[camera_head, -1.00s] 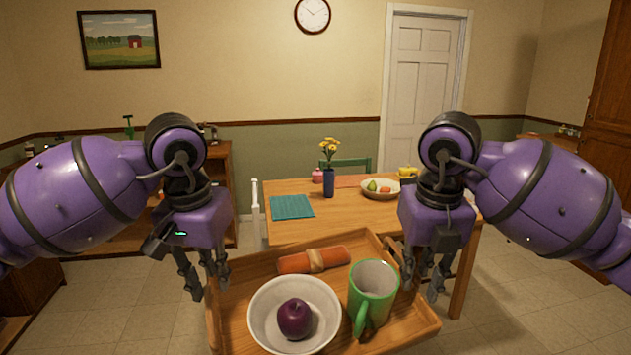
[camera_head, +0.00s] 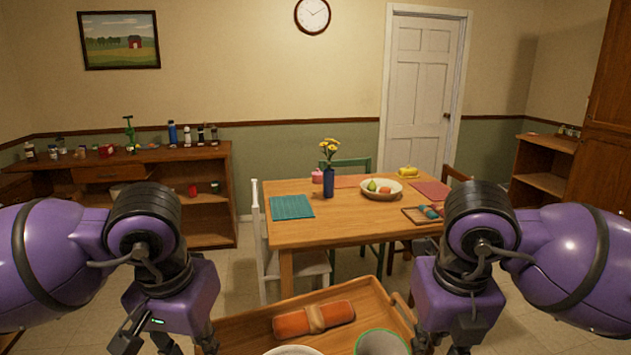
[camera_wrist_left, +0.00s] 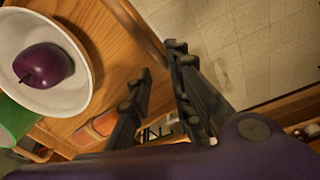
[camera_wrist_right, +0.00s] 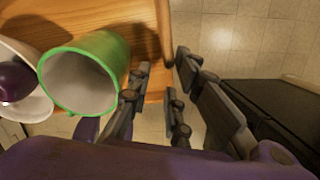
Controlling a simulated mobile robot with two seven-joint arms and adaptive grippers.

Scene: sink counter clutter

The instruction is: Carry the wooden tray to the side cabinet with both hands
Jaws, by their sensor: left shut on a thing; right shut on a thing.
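The wooden tray (camera_head: 245,328) is at the bottom of the head view, its near part cut off. It carries a wrapped orange-brown roll (camera_head: 313,319), a white bowl (camera_head: 293,351) and a green mug (camera_head: 382,343). The left wrist view shows a dark purple apple (camera_wrist_left: 43,65) in the bowl. My left gripper (camera_wrist_left: 160,60) is shut on the tray's left side wall. My right gripper (camera_wrist_right: 163,62) is shut on its right side wall, beside the mug. In the head view both grippers are partly cut off.
A wooden cabinet (camera_head: 140,158) with bottles and jars on top stands at the back left. A dining table (camera_head: 300,237) with a vase (camera_head: 329,182) and fruit bowl (camera_head: 381,193) stands ahead, a white chair (camera_head: 258,220) at its left. Another shelf unit (camera_head: 546,183) is at right.

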